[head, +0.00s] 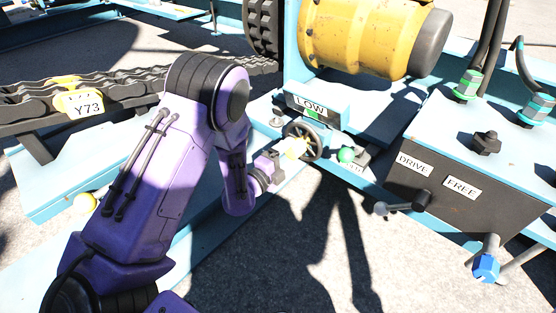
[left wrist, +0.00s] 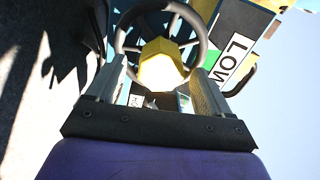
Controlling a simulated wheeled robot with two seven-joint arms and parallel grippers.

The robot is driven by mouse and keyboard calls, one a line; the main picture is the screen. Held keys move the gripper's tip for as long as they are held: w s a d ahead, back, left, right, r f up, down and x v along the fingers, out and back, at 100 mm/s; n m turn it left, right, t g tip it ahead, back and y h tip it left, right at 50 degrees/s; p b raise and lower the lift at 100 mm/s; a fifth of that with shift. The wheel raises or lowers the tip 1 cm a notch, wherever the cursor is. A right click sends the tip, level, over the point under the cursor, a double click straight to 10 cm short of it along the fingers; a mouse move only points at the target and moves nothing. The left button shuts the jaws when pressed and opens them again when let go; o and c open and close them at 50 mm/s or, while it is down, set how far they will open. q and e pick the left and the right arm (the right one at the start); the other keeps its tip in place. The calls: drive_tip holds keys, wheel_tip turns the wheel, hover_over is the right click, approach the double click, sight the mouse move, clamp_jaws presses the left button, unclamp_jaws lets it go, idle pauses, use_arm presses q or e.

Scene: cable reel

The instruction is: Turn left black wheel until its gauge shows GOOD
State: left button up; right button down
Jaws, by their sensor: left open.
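The black wheel (head: 311,131) is a spoked handwheel with a yellow hub, low in the middle of the head view. Above it is a gauge panel (head: 333,112) with a white plate (head: 309,104) reading LOW and a green patch below the plate. My left gripper (head: 284,153) is in front of the wheel, pointing at its hub. In the left wrist view the open fingers (left wrist: 157,85) stand on either side of the yellow hub (left wrist: 162,58), with the wheel rim (left wrist: 122,38) beyond; contact cannot be told. My right gripper is not in view.
A dark control box (head: 450,190) labelled DRIVE and FREE with a black lever (head: 408,205) stands further right. A yellow drum (head: 355,35) is above, and a chain track (head: 130,82) lies left.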

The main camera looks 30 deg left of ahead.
use_arm(q)
drive_tip(key=s+a+p, duration=0.1)
drive_tip(key=s, duration=0.7)
drive_tip(key=shift+a, duration=0.2)
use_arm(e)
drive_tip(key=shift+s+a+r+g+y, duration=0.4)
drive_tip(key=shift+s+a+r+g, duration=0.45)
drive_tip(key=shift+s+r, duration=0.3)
